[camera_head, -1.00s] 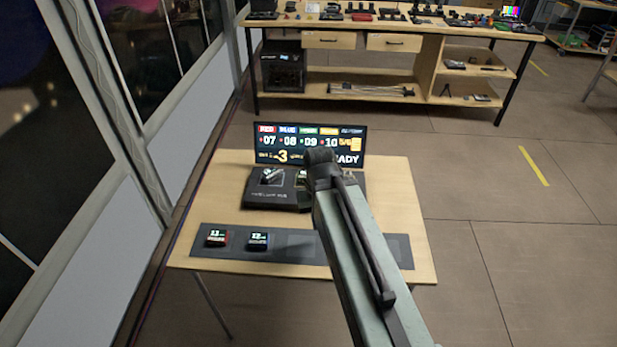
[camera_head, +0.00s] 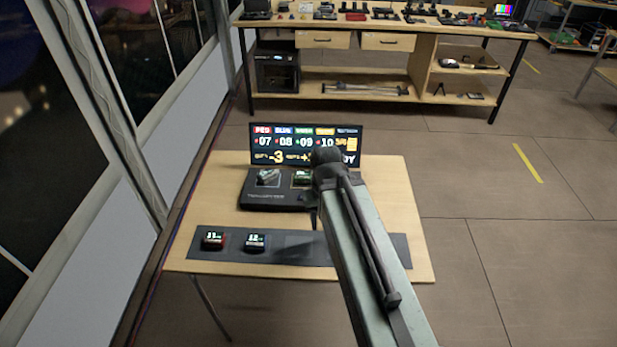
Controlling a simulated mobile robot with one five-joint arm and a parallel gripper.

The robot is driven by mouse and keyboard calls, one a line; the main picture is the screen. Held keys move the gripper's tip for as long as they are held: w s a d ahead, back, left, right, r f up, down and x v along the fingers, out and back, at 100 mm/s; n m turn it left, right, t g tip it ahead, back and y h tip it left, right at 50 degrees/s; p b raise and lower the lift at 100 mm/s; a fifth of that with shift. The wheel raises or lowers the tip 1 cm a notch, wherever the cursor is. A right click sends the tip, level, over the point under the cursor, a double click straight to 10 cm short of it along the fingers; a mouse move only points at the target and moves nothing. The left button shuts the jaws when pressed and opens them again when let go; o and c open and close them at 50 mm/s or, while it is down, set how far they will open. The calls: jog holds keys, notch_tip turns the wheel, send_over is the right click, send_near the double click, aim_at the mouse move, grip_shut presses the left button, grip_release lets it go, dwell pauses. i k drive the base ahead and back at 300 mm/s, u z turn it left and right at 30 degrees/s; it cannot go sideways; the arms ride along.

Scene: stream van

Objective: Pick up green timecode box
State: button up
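A small box with a greenish top (camera_head: 303,177) sits in the right part of the dark dock (camera_head: 268,197) on the wooden table; it may be the green timecode box, but it is too small to be sure. A grey-topped item (camera_head: 268,177) sits to its left on the dock. Two small boxes stand on the dark mat: a red-edged one showing 11 (camera_head: 213,240) and a bluish one showing 12 (camera_head: 255,242). My arm crosses the table from the lower right and hides the dock's right end and part of the mat. My gripper's fingers cannot be made out behind the arm.
A lit screen (camera_head: 305,146) stands behind the dock, with columns marked red, blue, green and another. The table (camera_head: 405,205) has bare wood at its right. A long workbench (camera_head: 390,27) stands farther back. Windows line the left side; floor is open at right.

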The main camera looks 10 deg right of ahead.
aim_at(300, 176)
jog(key=z, duration=2.5)
jog(key=k, duration=2.65)
jog(key=u, duration=2.2)
jog(key=i, duration=1.05)
jog(key=z, duration=0.05)
